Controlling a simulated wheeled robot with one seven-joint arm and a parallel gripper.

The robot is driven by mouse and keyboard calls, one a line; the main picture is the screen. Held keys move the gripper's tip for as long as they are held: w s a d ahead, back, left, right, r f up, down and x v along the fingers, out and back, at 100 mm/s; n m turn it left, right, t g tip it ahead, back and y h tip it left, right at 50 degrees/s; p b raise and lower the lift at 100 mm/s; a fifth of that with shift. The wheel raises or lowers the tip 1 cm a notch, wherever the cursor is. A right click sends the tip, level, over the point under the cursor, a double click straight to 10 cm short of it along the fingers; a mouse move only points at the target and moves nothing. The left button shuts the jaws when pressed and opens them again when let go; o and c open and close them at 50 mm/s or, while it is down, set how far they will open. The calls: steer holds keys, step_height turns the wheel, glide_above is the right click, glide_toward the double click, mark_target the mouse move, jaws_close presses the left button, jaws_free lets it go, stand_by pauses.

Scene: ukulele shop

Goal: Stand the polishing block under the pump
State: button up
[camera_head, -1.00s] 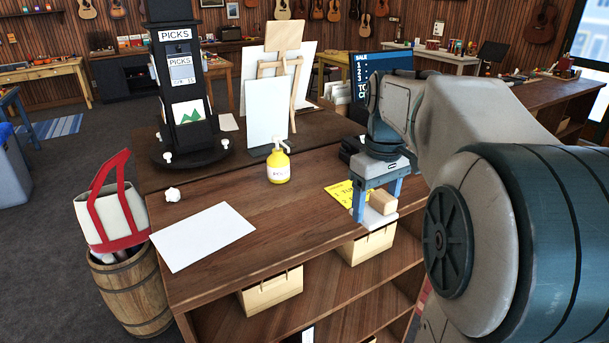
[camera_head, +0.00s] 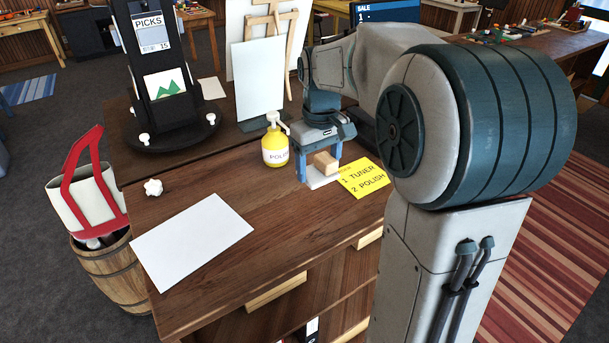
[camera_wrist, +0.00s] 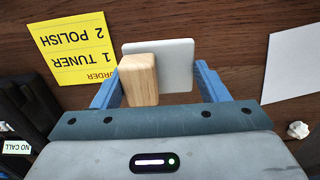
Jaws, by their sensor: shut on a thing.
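The polishing block is a pale wooden piece (camera_head: 325,162) on a flat white pad (camera_head: 322,181). My gripper (camera_head: 319,172) is shut on it, with blue fingers on either side. In the wrist view my gripper (camera_wrist: 158,88) has the wooden piece (camera_wrist: 138,80) near its left finger and the white pad (camera_wrist: 177,65) reaching toward the right finger. I cannot tell whether the pad touches the counter. The pump is a white nozzle (camera_head: 275,119) on a yellow bottle labelled POLISH (camera_head: 275,147). The bottle stands upright, just left of my gripper, and the block is apart from it.
A yellow order note (camera_head: 363,179) lies right of the block. A white sheet (camera_head: 190,240) and a crumpled paper (camera_head: 153,187) lie on the counter (camera_head: 275,220). A black picks stand (camera_head: 160,90) and a white panel (camera_head: 260,80) stand behind. The counter in front of the bottle is clear.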

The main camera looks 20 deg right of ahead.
mark_target(305, 193)
steer(key=shift+w+a+f, duration=0.4)
steer(key=shift+a+f, duration=0.05)
steer(key=shift+a, duration=0.2)
steer(key=shift+w+a+f, duration=0.35)
steer(key=shift+a+f, duration=0.1)
steer(key=shift+a, duration=0.15)
steer(key=shift+f+p, duration=0.55)
steer(key=shift+f, duration=1.4)
steer(key=shift+f, duration=0.15)
steer(key=o, duration=1)
steer(key=shift+c, duration=0.2)
